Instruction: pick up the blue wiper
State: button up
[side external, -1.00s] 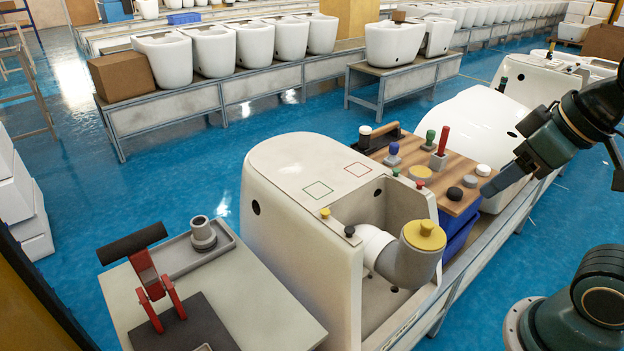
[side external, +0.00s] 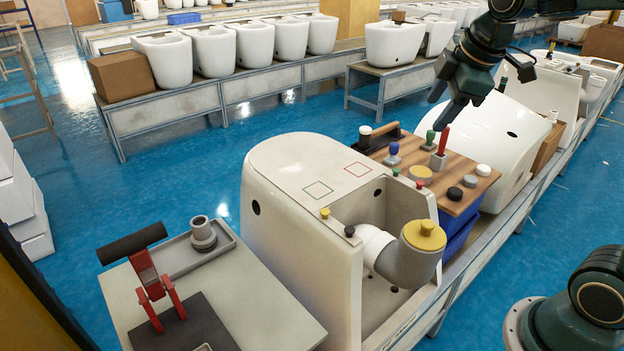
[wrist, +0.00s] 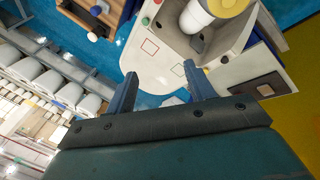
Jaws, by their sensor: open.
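A small blue-topped piece on a grey base (side external: 393,154), the only blue-handled tool I make out and likely the blue wiper, stands upright on the wooden board (side external: 465,198). My gripper (side external: 446,112) is open and above the far side of the board, to the upper right of the blue piece and apart from it. A green-topped tool (side external: 430,138) and a red-handled tool (side external: 443,141) stand just below it in the picture.
A white ceramic body (side external: 290,165) with red and green squares stands left of the board. A yellow-capped grey pipe (side external: 408,262) rises in its opening. A grey table (side external: 260,312) is nearer the camera.

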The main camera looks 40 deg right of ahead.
jog(key=w+d+f+n, duration=0.2)
jog(key=w+d+n, duration=0.25)
jog(key=w, duration=0.25)
jog(key=n+g+h, duration=0.2)
jog(key=n, duration=1.1)
send_near(395, 144)
jog(key=shift+s+r, duration=0.35)
jog(key=shift+r, duration=0.35)
jog(key=shift+f, duration=0.1)
jog(key=shift+x, duration=4.15)
jog(key=shift+w+a+f, duration=0.1)
jog(key=shift+f, duration=0.05)
jog(key=shift+x, duration=2.5)
jog(key=shift+w+a, duration=0.15)
